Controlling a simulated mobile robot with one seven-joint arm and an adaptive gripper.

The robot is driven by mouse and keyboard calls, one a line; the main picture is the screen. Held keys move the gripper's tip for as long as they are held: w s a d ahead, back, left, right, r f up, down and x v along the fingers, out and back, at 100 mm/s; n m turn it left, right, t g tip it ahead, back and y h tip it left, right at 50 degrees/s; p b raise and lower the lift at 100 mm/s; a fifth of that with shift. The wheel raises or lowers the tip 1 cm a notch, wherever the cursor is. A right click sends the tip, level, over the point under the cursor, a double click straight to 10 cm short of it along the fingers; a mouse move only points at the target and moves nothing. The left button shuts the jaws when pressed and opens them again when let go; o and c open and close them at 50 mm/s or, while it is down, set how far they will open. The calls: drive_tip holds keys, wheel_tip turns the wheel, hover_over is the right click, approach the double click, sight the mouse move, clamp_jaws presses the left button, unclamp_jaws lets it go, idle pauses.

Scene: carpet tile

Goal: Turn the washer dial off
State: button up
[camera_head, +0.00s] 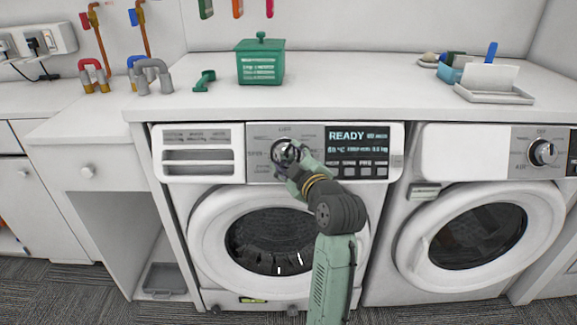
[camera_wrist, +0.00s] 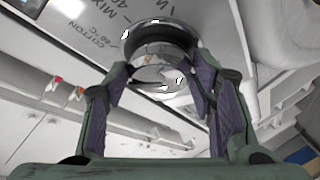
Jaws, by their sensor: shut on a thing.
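The washer (camera_head: 207,244) stands under the white counter, with its dial (camera_head: 286,151) in the middle of the front panel. The dial is round and shiny and also shows in the wrist view (camera_wrist: 161,52). My gripper (camera_head: 291,166) reaches up to the panel and is shut on the dial, one finger on each side of it in the wrist view. The lit display (camera_head: 357,142) right of the dial reads READY. My gripper hides part of the dial, so I cannot tell which mark it points at.
A second machine with its own dial (camera_head: 542,152) stands to the right. The machines' round doors are closed.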

drive_tip(key=n+g+b, duration=0.1)
drive_tip(key=n, duration=0.1)
drive_tip(key=n+g+y, duration=0.1)
drive_tip(key=n, duration=0.2)
drive_tip(key=shift+w+d+r+g+b, duration=0.15)
drive_tip(key=shift+g+b, duration=0.15)
drive_tip(key=shift+b, duration=0.1)
drive_tip(key=shift+n, duration=0.4)
drive_tip(key=o, duration=1.1)
drive_tip(key=shift+r, duration=0.1)
drive_tip(key=shift+o, duration=0.2)
drive_tip(key=v, duration=1.2)
